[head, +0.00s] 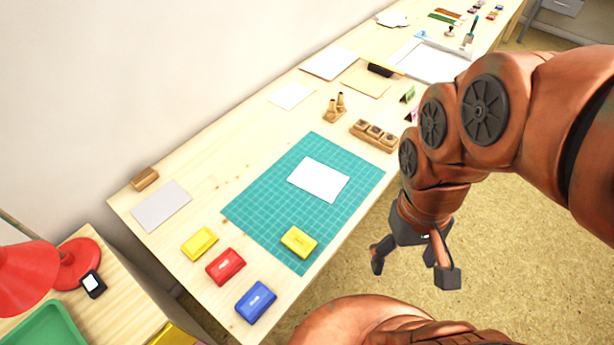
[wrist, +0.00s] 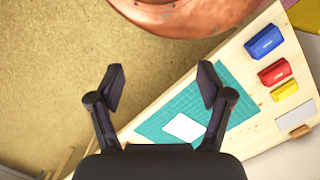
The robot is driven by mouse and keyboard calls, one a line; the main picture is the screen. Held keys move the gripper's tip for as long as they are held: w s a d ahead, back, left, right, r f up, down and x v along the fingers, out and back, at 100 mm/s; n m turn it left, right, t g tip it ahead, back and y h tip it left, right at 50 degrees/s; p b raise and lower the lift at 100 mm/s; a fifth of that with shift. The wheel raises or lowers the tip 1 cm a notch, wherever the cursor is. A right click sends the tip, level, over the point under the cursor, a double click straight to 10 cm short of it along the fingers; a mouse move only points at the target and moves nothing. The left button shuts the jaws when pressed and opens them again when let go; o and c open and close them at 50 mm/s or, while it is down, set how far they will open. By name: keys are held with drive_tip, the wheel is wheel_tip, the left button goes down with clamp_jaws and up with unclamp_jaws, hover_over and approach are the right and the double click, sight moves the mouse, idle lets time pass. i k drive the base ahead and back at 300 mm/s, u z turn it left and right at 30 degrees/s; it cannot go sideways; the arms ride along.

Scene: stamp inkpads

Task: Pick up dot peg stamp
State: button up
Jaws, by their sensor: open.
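My gripper (head: 412,268) hangs beside the table's right edge, over the floor, well in front of and to the right of the holder. It is open and empty. The wrist view also shows my gripper (wrist: 161,80) with its fingers wide apart. The pegs cannot be made out there.
A wooden rack of stamps (head: 373,135) sits at the table's right edge. A green cutting mat (head: 258,200) holds a white sheet (head: 319,179) and a yellow inkpad (head: 299,240). Yellow (head: 199,243), red (head: 226,266) and blue (head: 256,301) pads lie nearby. A red lamp (head: 75,262) stands left.

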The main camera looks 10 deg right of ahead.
sight(332, 102)
drive_tip(key=u, duration=0.9)
drive_tip(key=k, duration=0.25)
drive_tip(key=z, duration=2.35)
drive_tip(key=i, duration=1.9)
